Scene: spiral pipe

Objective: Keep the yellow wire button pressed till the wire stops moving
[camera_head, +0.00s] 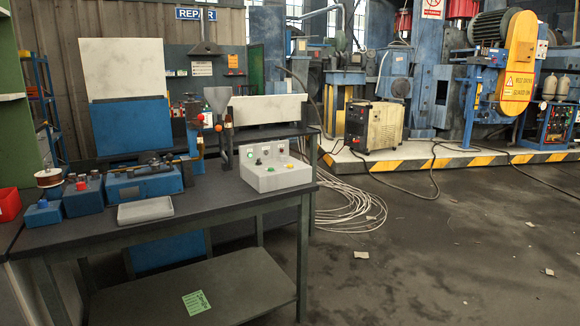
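A light grey control box (288,181) sits at the right end of the dark workbench. A small yellow button (290,167) is on its sloped top, at the right, beside a green one (270,169). I cannot tell whether the yellow button is pressed. A spool of brown wire (49,178) stands at the left end of the bench. A blue wire machine (145,184) sits between the spool and the control box. The wire's path through the machine is too small to make out. Neither of my grippers is in view.
The workbench (225,198) has bare top in front of the machine and control box. A pale tray (146,210) lies near its front edge. A red bin (9,204) is at the far left. Loose pale cable (345,208) lies on the floor right of the bench. Open floor extends right.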

